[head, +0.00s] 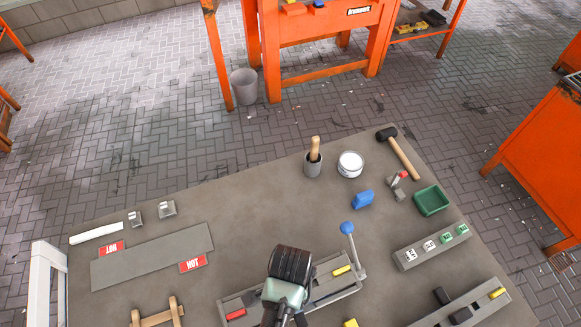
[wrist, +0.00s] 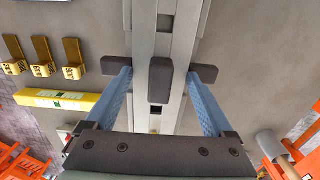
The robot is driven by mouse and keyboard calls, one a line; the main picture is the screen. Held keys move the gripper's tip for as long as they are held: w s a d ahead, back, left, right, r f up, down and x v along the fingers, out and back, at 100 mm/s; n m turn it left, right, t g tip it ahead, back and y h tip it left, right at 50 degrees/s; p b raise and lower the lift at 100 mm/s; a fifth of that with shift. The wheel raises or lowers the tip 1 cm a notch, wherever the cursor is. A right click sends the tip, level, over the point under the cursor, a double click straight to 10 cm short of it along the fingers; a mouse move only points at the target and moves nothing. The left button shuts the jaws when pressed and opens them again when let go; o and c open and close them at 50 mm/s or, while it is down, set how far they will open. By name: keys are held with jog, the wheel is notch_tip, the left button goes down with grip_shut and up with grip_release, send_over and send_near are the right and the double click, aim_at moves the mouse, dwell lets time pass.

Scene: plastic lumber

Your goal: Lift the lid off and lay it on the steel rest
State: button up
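A long grey steel mould (head: 326,268) lies on the table beneath my arm, with a blue-knobbed lever (head: 347,229) at its right end. In the wrist view its grey top (wrist: 148,25) runs up the middle. I cannot tell where the lid's edges are. A dark upright block, seemingly the lid's handle (wrist: 160,82), stands between my blue fingers. My gripper (wrist: 160,72) is open, with a gap on each side of the block. The head view hides the fingertips behind my wrist. A flat grey plate (head: 150,258) with red HOT labels, seemingly the steel rest, lies bare at left.
A wooden rack (head: 157,318) stands at the front edge. Another mould (head: 478,306) lies at front right.

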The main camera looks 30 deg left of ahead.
grip_shut()
jog(key=shift+r, duration=0.1)
